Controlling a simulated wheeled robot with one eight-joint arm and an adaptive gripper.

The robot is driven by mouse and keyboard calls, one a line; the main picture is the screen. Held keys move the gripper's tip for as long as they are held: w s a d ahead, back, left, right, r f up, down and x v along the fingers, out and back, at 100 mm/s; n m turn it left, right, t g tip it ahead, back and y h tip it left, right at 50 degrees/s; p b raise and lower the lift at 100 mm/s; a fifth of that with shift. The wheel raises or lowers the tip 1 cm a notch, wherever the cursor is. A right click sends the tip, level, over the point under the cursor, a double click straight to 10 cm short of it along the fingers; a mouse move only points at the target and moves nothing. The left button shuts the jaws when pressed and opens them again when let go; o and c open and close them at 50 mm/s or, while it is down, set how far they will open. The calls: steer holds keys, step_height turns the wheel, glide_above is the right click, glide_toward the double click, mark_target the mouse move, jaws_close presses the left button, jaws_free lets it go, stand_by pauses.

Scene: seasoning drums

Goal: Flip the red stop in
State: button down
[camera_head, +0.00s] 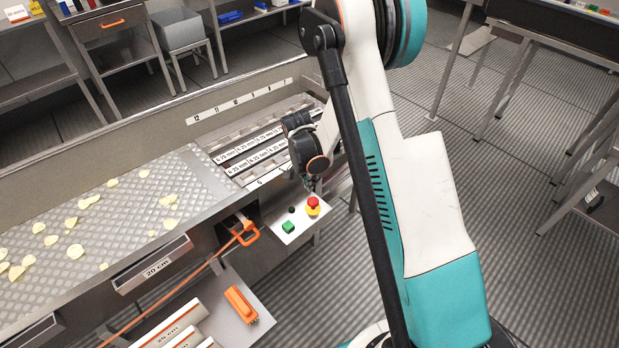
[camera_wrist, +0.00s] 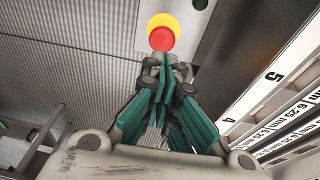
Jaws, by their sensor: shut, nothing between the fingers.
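A red mushroom-shaped stop button (camera_head: 313,201) on a yellow collar sits on a grey control panel (camera_head: 300,228) at the end of the machine. In the wrist view the red button (camera_wrist: 162,39) shows at the top centre, with its yellow ring (camera_wrist: 160,21) beyond it. My gripper (camera_wrist: 165,62) is shut and empty, its green fingers pointing at the button. The tips meet the button's near edge in the picture; I cannot tell whether they touch it. In the head view my wrist hangs just above the panel and mostly hides the fingers.
A green button (camera_head: 288,227) and a small black knob (camera_head: 292,210) share the panel. An orange latch (camera_head: 243,234) is to the left. A tray of labelled slots (camera_head: 262,150) lies behind my wrist. The chip-strewn conveyor (camera_head: 110,225) runs left. Open floor (camera_head: 530,220) lies right.

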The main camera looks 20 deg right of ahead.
mark_target(315, 198)
steer(key=f+b, duration=0.1)
steer(key=f, duration=0.3)
steer(key=d+f+b, duration=0.1)
steer(key=f, duration=0.2)
steer(key=shift+w+b, duration=0.15)
steer(key=shift+b, duration=0.2)
